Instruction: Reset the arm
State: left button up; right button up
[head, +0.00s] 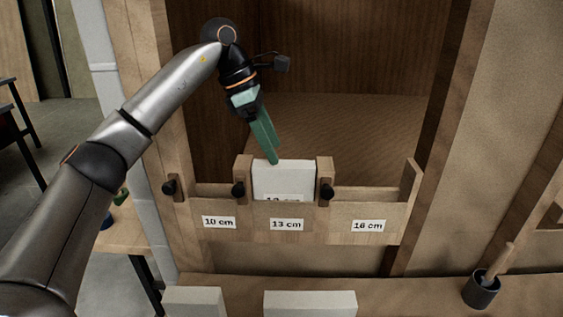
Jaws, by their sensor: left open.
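My left gripper (268,148) has green fingers and points down, just above and left of a white block. Its fingers are seen nearly edge-on, open, with nothing visible between them. My left arm comes in from the left edge and bends down at the wrist. The white block (284,178) stands upright in the middle slot of a wooden rack (255,235), behind the "13 cm" label. The fingertips overlap the block's top left edge in the picture; I cannot tell whether they touch it. My right gripper does not show.
The rack's outer slots, labelled "10 cm" (219,222) and "16 cm" (367,226), look empty. Black knobs (238,190) stick out of its posts. Two pale blocks (310,303) lie on the front ledge. A dark cup (481,290) with a wooden handle stands at right.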

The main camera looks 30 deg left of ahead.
pick_arm(q)
jog(key=shift+v, duration=1.2)
jog(key=shift+d, duration=0.1)
